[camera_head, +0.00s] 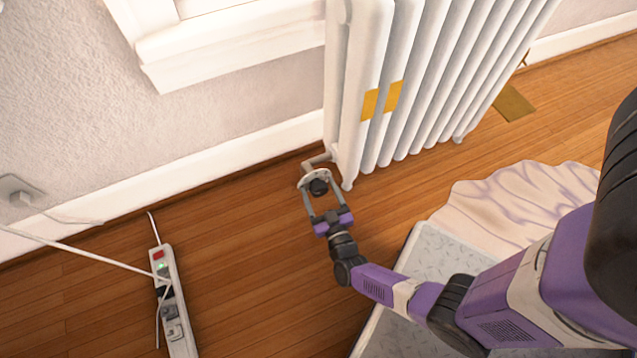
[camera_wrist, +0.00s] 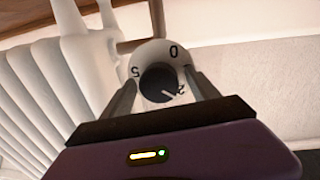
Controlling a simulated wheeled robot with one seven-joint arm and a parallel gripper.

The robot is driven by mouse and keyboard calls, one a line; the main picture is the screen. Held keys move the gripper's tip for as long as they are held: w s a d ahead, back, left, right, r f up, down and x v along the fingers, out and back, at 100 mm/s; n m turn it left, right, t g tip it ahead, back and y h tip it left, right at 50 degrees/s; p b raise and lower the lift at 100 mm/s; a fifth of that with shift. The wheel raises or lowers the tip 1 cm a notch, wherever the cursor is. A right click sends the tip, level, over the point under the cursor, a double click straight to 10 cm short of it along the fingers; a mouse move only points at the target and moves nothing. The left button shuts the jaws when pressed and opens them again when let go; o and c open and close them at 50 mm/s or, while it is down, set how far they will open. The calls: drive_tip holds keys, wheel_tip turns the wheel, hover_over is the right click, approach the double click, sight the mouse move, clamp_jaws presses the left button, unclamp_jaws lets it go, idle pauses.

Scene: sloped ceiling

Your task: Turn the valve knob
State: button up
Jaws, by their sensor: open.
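The valve knob (camera_head: 318,186) is dark and round, at the foot of the white radiator (camera_head: 400,90) on its left side. In the wrist view the dark knob (camera_wrist: 160,83) sits in front of a white dial plate (camera_wrist: 152,57) with black marks, including 0 and 5. My gripper (camera_head: 320,188) is open, with one finger on each side of the knob. In the wrist view the fingers (camera_wrist: 163,96) flank the knob's lower part; I cannot tell whether they touch it.
A white power strip (camera_head: 172,300) with plugs and cables lies on the wooden floor at left. The wall and baseboard (camera_head: 200,165) run behind the valve. Bare floor lies between strip and gripper.

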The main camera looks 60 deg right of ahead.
drive_tip(key=c, duration=1.3)
drive_tip(key=shift+c, duration=0.2)
drive_tip(key=shift+m, duration=0.3)
drive_tip(key=m, duration=0.4)
drive_tip(key=shift+s+d, duration=0.1)
drive_tip(key=m+y, duration=0.1)
drive_tip(key=m, duration=0.4)
drive_tip(key=shift+m, duration=0.3)
drive_tip(key=o, duration=1.3)
drive_tip(key=shift+o, duration=0.2)
